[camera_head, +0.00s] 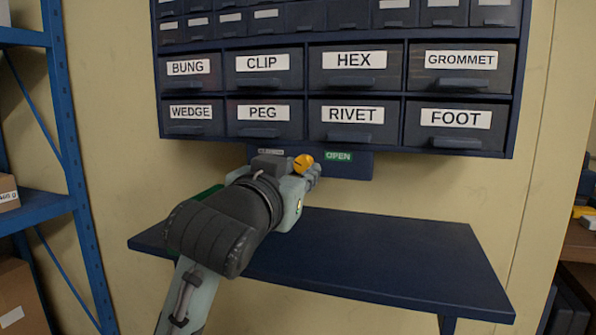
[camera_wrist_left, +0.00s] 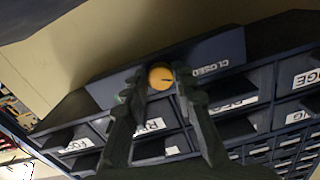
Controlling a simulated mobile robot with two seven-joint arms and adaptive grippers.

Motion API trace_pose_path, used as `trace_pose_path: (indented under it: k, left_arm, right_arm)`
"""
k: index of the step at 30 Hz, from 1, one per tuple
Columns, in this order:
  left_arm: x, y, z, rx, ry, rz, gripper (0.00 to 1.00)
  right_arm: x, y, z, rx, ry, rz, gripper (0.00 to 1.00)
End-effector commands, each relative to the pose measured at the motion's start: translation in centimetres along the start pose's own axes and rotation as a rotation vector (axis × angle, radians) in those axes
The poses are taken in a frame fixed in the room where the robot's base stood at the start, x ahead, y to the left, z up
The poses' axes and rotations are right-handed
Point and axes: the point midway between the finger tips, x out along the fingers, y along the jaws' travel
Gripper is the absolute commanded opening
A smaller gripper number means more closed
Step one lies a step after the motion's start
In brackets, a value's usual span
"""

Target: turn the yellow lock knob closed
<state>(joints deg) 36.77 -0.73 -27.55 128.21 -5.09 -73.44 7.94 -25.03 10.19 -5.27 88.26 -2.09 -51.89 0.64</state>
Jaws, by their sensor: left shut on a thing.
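The yellow lock knob (camera_head: 303,162) sits on a dark blue plate (camera_head: 350,168) below the drawer cabinet. A green OPEN label (camera_head: 338,156) is to its right in the head view, and a grey label (camera_head: 271,152) is to its left, partly hidden by my arm. In the wrist view this label reads CLOSED (camera_wrist_left: 209,68). My left gripper (camera_wrist_left: 160,82) has its fingers on either side of the knob (camera_wrist_left: 160,77) and is shut on it. A small dark mark shows on the knob's face. My right gripper is out of view.
The cabinet's labelled drawers (camera_head: 358,115) are just above the plate. A dark blue shelf (camera_head: 400,255) juts from the wall below my left arm and looks bare. A blue rack (camera_head: 72,165) with boxes stands at the left.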

Motion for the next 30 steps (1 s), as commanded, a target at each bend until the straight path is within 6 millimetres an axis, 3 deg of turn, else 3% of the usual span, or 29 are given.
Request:
trace_pose_path:
  k: [5, 6, 10, 20, 30]
  left_arm:
    - [0.0, 0.0, -0.1, -0.001, 0.003, 0.0, 0.0]
    - [0.0, 0.0, -0.1, -0.001, 0.003, 0.0, 0.3]
    - [0.0, 0.0, -0.1, 0.0, 0.002, 0.0, 0.46]
    - [-0.2, 0.0, -0.1, 0.0, 0.001, 0.0, 0.47]
    - [-5.3, 0.0, 0.0, 0.0, 0.002, 0.001, 0.47]
  right_arm:
    - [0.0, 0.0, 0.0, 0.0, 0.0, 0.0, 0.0]
    - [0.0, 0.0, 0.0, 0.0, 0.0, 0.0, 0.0]
    - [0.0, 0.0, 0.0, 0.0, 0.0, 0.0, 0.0]
    - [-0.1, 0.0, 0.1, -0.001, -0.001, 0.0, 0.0]
    - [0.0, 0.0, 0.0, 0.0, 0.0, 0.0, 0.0]
